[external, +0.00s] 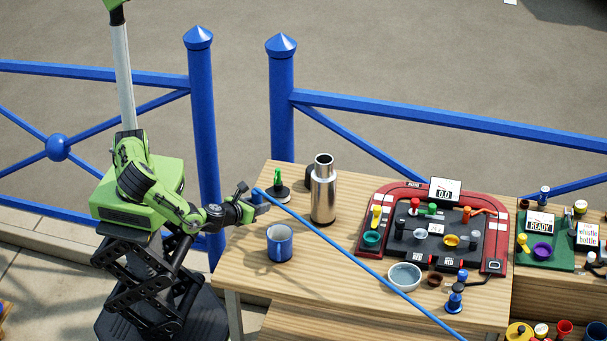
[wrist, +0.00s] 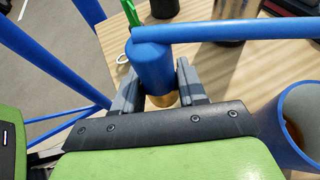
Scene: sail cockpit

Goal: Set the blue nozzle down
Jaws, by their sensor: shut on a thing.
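The blue nozzle (wrist: 153,62) is a short blue cylinder with a brass-coloured lower end, held between the fingers of my gripper (wrist: 160,85). A long, straight, thin blue line (wrist: 240,29) runs from its top off to the right. In the external view my gripper (external: 250,197) is shut on the nozzle (external: 259,196) near the left edge of the wooden table (external: 330,262). The blue line slants from there across the table to the bottom of the picture. Whether the nozzle's lower end touches the table is hidden.
A blue mug (external: 279,243) stands close by, and a steel bottle (external: 323,190) to the right. A dark round base with a green piece (external: 278,188) is just beyond my gripper. A red-and-black game board (external: 370,205) and a pale bowl (external: 404,277) lie further right. Blue railings (external: 205,130) stand behind.

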